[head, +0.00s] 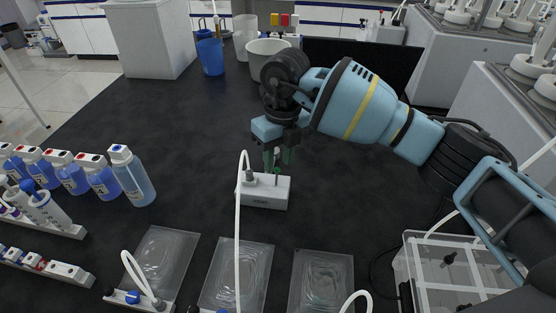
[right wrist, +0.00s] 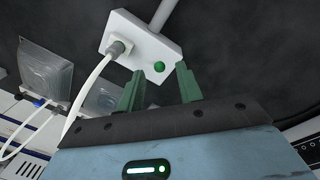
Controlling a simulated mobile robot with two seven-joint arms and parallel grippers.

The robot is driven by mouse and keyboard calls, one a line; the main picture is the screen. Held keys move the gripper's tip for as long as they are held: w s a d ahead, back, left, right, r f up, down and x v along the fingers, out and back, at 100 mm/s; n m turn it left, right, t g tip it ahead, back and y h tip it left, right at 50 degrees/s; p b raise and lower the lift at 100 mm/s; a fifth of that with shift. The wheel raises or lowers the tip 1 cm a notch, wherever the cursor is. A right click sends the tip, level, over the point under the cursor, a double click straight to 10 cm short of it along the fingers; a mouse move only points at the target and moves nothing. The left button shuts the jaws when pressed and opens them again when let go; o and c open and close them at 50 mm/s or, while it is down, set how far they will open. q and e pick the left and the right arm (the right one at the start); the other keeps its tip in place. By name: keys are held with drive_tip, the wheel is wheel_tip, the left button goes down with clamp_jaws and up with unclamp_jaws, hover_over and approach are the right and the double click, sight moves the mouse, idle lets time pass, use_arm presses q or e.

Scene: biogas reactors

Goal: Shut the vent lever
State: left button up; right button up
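A white box (head: 263,191) with small dark lettering on its front stands on the black bench, below my right gripper. It also shows in the right wrist view (right wrist: 138,40), with a round green knob (right wrist: 159,67) and a grey hose fitting (right wrist: 117,48) on it. A white bar (right wrist: 164,14) reaches away from its far side; I cannot tell for sure which part is the vent lever. My right gripper (head: 279,160) is open, its two green fingers apart on either side of the knob in the right wrist view (right wrist: 160,82). Nothing is held. My left gripper is not in view.
A white hose (head: 239,230) runs from the box towards the front. Clear bags (head: 238,270) lie in front. Several bottles (head: 130,175) stand at left. A blue cup (head: 210,56) and a white bucket (head: 264,50) stand behind. A clear container (head: 450,265) is at right.

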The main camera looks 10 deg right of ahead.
drive_tip(key=shift+f, duration=0.55)
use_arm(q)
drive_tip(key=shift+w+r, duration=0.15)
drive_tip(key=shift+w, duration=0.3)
use_arm(e)
clamp_jaws()
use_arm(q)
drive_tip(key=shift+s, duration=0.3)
